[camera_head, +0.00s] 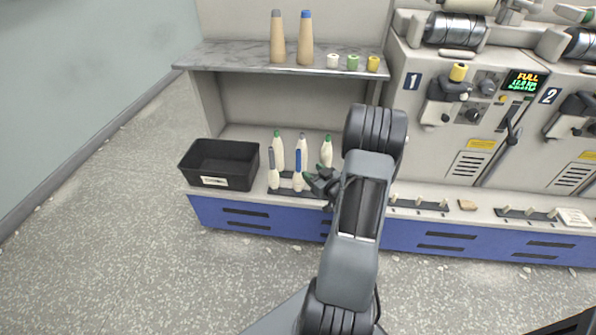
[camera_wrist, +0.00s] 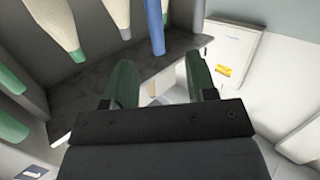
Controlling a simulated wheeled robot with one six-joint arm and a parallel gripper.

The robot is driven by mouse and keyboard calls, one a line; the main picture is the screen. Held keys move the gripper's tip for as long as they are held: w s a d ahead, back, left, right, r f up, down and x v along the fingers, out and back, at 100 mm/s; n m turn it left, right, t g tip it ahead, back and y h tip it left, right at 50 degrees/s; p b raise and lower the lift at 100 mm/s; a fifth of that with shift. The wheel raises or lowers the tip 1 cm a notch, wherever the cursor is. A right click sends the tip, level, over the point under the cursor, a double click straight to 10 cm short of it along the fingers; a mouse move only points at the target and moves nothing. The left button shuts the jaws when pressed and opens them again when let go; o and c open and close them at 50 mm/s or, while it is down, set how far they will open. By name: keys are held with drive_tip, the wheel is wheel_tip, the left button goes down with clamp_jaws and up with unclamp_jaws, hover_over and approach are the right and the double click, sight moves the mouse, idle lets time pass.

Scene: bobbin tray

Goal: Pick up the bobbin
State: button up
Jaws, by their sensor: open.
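Several pale bobbins stand on a dark tray (camera_head: 283,191) on the lower shelf. One has a blue upper part (camera_head: 298,168), one a grey upper part (camera_head: 271,168), and others have green tips, such as the left rear bobbin (camera_head: 278,150). My gripper (camera_head: 315,182) is at the tray's right side, low, partly hidden by my arm. In the wrist view my gripper's two green fingers (camera_wrist: 161,82) are apart with nothing held between them. The blue bobbin (camera_wrist: 155,26) and a green-tipped bobbin (camera_wrist: 55,28) show beyond and left of the fingers.
A black bin (camera_head: 220,164) stands left of the tray. The shelf above (camera_head: 235,57) holds two tall tan cones (camera_head: 277,38) and several small spools (camera_head: 353,62). A winding machine (camera_head: 460,110) stands to the right. Open floor lies in front.

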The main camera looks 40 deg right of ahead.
sight(300, 158)
drive_tip(key=shift+t+y, duration=0.3)
drive_tip(key=shift+t, duration=0.5)
drive_tip(key=w, duration=0.5)
drive_tip(key=shift+w+d+b, duration=0.1)
drive_tip(key=shift+w+b, duration=0.15)
drive_tip(key=shift+b, duration=0.05)
drive_tip(key=shift+w+d+b, duration=0.15)
drive_tip(key=shift+w+b, duration=0.2)
drive_tip(key=shift+w, duration=1.25)
drive_tip(key=shift+w+d+b, duration=0.1)
drive_tip(key=shift+w+b, duration=0.25)
drive_tip(key=shift+w, duration=1.2)
drive_tip(key=shift+c, duration=0.3)
clamp_jaws()
